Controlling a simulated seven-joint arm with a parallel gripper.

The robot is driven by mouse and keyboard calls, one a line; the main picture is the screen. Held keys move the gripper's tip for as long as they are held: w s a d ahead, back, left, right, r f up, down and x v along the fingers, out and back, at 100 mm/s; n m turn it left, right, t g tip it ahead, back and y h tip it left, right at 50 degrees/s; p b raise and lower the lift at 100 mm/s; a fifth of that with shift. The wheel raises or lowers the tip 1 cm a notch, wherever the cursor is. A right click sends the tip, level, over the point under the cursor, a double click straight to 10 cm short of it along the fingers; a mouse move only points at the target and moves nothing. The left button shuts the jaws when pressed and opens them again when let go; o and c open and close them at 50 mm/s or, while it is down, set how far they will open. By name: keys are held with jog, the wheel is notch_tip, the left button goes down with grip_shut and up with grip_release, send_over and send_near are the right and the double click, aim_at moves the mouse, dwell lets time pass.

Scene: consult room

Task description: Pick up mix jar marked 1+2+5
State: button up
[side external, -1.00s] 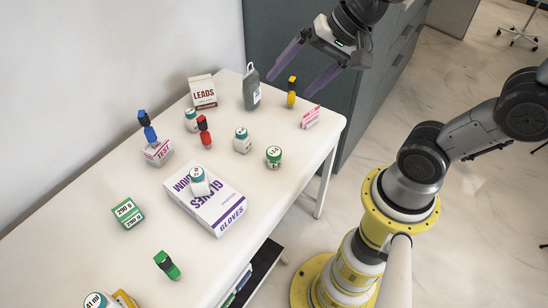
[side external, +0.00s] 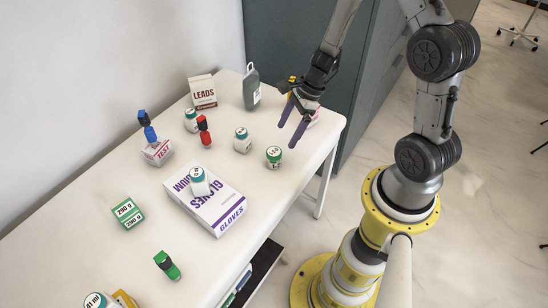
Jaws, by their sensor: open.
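Several small white jars stand on the table, and their markings are too small for me to tell which reads 1+2+5. A green-lidded jar (side external: 273,158) stands near the right edge. A teal-lidded jar (side external: 242,141) is to its left and another (side external: 191,121) is farther back. One more jar (side external: 199,182) is on the gloves box, and a jar marked 41 ml (side external: 97,301) is at the bottom left, cut off by the frame. My gripper (side external: 288,136) is open and empty, fingers pointing down, just up and right of the green-lidded jar in the picture, touching no jar.
The white table (side external: 75,240) also holds a gloves box (side external: 222,208), a leads box (side external: 202,92), a grey bottle (side external: 251,89), a test box (side external: 158,152), a green box (side external: 128,212), and red (side external: 205,136), blue (side external: 148,128) and green (side external: 167,265) droppers. A grey cabinet stands behind.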

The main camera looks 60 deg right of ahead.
aim_at(278, 151)
jog(key=x, duration=1.1)
jog(key=shift+s, duration=0.1)
jog(key=shift+r, duration=0.1)
jog(key=c, duration=1.5)
jog(key=shift+o, duration=0.2)
